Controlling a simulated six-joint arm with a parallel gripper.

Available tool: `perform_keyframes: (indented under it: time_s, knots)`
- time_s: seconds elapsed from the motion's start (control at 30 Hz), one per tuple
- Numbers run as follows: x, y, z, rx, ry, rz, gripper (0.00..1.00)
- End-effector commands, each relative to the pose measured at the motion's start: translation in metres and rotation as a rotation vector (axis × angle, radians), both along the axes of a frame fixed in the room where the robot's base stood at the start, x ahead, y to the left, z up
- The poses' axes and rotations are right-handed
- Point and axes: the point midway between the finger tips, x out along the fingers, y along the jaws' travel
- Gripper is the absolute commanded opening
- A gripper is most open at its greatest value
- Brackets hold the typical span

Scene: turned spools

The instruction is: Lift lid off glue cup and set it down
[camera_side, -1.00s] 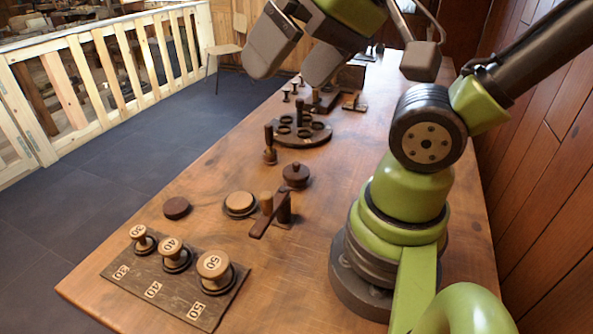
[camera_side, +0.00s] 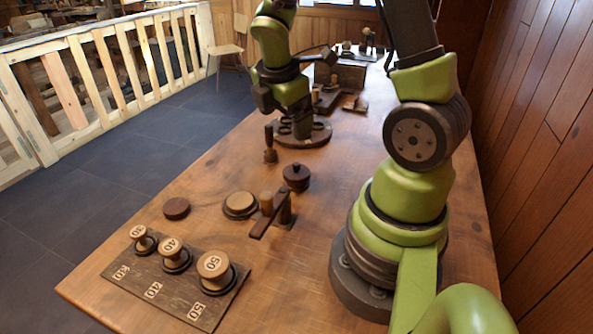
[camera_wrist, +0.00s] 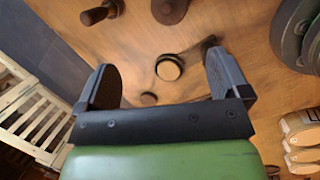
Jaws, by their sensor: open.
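In the side view the glue cup (camera_side: 296,184) stands on the bench, left of my base. It is a small, dark, round pot, and its lid (camera_side: 295,171) with a knob sits on top. The cup appears as a dark round shape at the top edge of the wrist view (camera_wrist: 170,10), partly cut off. My gripper (camera_side: 284,112) is open over the far part of the bench, beyond the cup and apart from it. Its two fingers stand wide apart in the wrist view (camera_wrist: 160,68), with nothing held between them.
A brush-like tool (camera_side: 270,153) stands just beyond the cup. A bracket (camera_side: 262,222), a pale-topped round piece (camera_side: 240,204) and a dark disc (camera_side: 176,208) lie nearer. Numbered spools (camera_side: 214,267) stand on a board. A round holder (camera_side: 318,136) is under my gripper.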

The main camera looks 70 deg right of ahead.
Motion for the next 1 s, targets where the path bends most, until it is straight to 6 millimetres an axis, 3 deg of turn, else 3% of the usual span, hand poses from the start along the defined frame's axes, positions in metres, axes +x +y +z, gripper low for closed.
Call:
perform_keyframes:
  time_s: [0.1,0.23,0.5,1.0]
  knots:
    - [-0.002,-0.012,-0.025,0.003,0.102,0.155,0.94]
    - [-0.004,-0.018,-0.039,0.007,0.148,0.238,0.94]
    - [-0.006,-0.027,-0.073,0.007,0.155,0.249,0.94]
    - [-0.008,-0.030,-0.109,0.009,0.154,0.247,0.94]
